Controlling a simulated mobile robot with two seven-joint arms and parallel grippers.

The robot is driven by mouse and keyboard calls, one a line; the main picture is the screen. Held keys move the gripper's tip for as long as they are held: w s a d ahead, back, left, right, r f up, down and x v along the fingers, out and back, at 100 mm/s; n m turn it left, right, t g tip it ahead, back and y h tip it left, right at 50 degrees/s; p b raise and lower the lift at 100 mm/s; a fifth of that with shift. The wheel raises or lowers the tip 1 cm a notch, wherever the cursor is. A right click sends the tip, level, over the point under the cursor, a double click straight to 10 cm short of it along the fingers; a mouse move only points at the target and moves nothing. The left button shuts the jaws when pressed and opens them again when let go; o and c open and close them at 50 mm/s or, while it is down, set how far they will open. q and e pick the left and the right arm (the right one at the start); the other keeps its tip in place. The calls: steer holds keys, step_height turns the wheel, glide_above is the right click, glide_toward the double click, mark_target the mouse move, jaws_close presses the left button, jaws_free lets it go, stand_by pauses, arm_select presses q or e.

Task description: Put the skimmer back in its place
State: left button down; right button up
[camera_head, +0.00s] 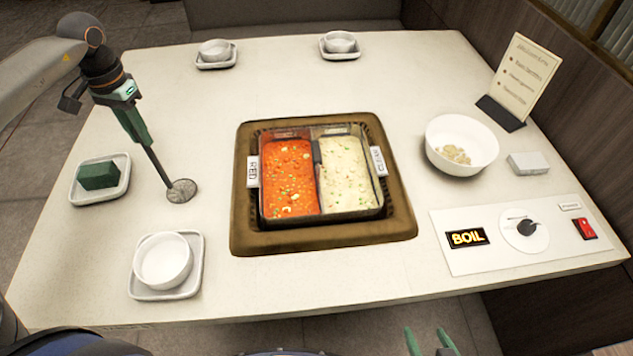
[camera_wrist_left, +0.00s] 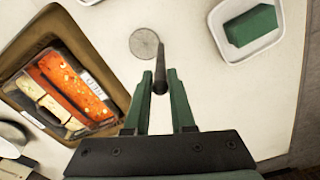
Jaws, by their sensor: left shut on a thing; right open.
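The skimmer has a dark handle and a round grey disc (camera_head: 182,190). My left gripper (camera_head: 137,130) is shut on its handle. The handle slants down to the right, and the disc is over bare tabletop between the hot pot and the white dish with the green block (camera_head: 98,175). I cannot tell whether the disc touches the table. In the left wrist view the handle sits between the green fingers (camera_wrist_left: 161,88), with the disc (camera_wrist_left: 144,44) beyond them and the white dish (camera_wrist_left: 232,54) to the right. My right gripper (camera_head: 429,341) is open and empty at the bottom edge.
The divided pot (camera_head: 318,218) of red and pale broth sits in a brown surround (camera_head: 247,238). A bowl on a saucer (camera_head: 163,259) stands at the front left. A white bowl (camera_head: 462,140), a menu stand (camera_head: 525,80) and a BOIL control panel (camera_head: 500,250) are at right.

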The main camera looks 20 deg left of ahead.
arm_select(q)
steer(key=shift+f+b, duration=0.3)
steer(key=shift+f, duration=0.05)
stand_by(0.3)
jaws_free()
stand_by(0.9)
steer(key=shift+r, duration=0.2)
step_height(320, 180, up, 11)
steer(key=p, duration=0.9)
steer(key=shift+f+p, duration=0.1)
steer(key=shift+p, duration=0.3)
steer(key=shift+f, duration=0.1)
